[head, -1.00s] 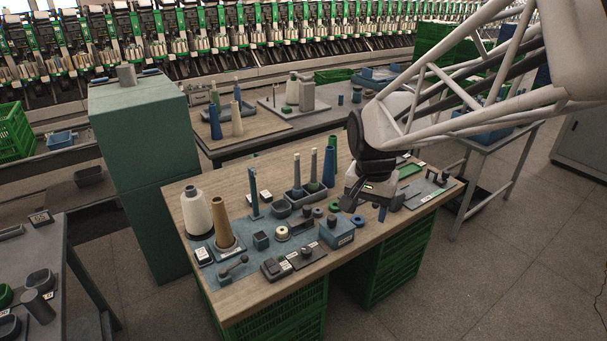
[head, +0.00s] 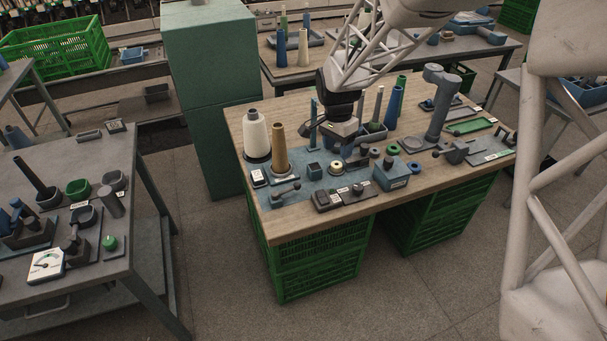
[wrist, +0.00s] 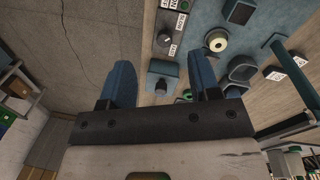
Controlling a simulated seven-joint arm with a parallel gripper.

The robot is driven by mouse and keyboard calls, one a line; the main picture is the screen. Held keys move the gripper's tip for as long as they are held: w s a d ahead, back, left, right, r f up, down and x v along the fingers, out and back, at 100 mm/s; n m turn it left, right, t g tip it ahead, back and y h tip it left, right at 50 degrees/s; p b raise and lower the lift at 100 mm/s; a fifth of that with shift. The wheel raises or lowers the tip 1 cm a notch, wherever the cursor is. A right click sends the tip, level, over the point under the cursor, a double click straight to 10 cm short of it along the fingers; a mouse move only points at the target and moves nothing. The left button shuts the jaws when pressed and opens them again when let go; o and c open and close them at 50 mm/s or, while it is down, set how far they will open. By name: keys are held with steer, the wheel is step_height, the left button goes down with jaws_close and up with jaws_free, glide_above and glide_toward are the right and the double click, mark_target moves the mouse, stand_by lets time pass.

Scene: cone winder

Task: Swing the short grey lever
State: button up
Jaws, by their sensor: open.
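A short grey lever (head: 287,189) with a round knob lies on a small flat plate at the front left of the wooden-topped table, before the tan cone. Another small grey lever (head: 453,152) with a dark knob stands on a block at the right end; I cannot tell for sure which one is meant. My gripper (head: 326,148) is above the middle of the table, beside the thin blue post, to the right of and behind the front-left lever. In the wrist view its two blue fingers (wrist: 163,72) are apart with nothing held between them. The lever is not clearly seen there.
A cream cone (head: 256,135), a tan cone (head: 279,148) and a blue post (head: 313,125) stand near the gripper. A blue box (head: 391,175) and a dark switch block (head: 342,197) sit at the front. A tall grey post (head: 437,105) stands right. A green cabinet (head: 212,100) is behind left.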

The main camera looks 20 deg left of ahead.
steer(key=m, duration=0.1)
glide_above(296, 183)
steer(key=a, duration=0.1)
step_height(296, 183, down, 12)
steer(key=r, duration=0.1)
steer(key=shift+w+a+f+g+h, duration=0.1)
steer(key=shift+w+f+g+h, duration=0.1)
steer(key=shift+w+g+h, duration=0.15)
steer(key=shift+s+d+f, duration=0.1)
steer(key=shift+d+f, duration=0.1)
steer(key=shift+f, duration=1.1)
steer(key=shift+s+d+f, duration=0.1)
steer(key=shift+d+f, duration=0.15)
steer(key=shift+f, duration=1)
steer(key=shift+s+d+f, duration=0.1)
steer(key=shift+d+f, duration=0.1)
steer(key=shift+f, duration=1.1)
steer(key=shift+c, duration=0.2)
jaws_close()
